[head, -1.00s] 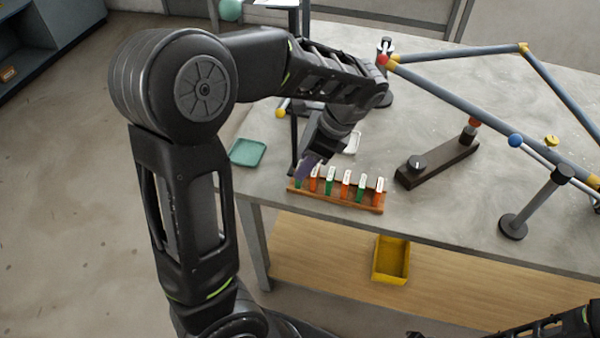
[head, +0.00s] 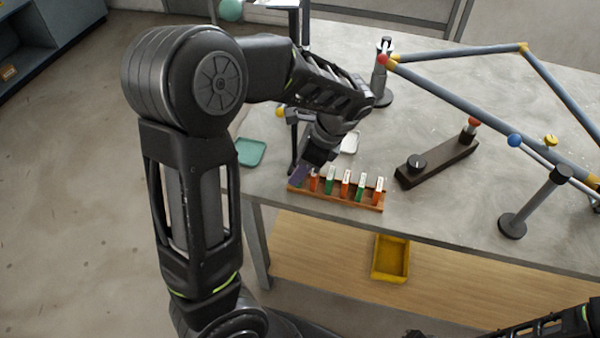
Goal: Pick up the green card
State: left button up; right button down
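A wooden rack (head: 335,201) at the table's front left edge holds a row of upright cards, green and orange in turn. Green cards (head: 330,181) and (head: 361,187) show clearly among the orange cards (head: 346,184). The rack's left end slot is mostly covered by my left gripper (head: 301,174), which points down there with a purplish part at its tip. Whether its fingers are apart or closed on a card is hidden. Part of my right arm shows at the bottom right, with its gripper out of view.
A green tray (head: 250,152) and a white tray (head: 350,143) lie behind the rack. A dark block with a knob (head: 437,160), a post stand (head: 535,203) and a blue-grey tube frame (head: 455,98) are to the right. A yellow bin (head: 391,260) is on the lower shelf.

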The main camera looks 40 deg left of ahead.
pick_arm(q)
jog(key=c, duration=0.7)
jog(key=shift+r, duration=0.1)
jog(key=shift+c, duration=0.2)
jog(key=shift+r, duration=0.4)
jog(key=shift+s+d+r+b, duration=0.1)
jog(key=shift+s+r+b, duration=0.1)
jog(key=shift+r, duration=0.45)
jog(key=shift+s+d+r+b, duration=0.1)
jog(key=shift+r+b, duration=0.05)
jog(key=shift+r, duration=0.45)
jog(key=s+d+b, duration=0.1)
jog(key=s+d, duration=0.1)
jog(key=s, duration=0.6)
jog(key=s+d+b, duration=0.1)
jog(key=s+d, duration=0.2)
jog(key=s, duration=0.5)
jog(key=shift+s+d, duration=0.2)
jog(key=shift+d, duration=0.1)
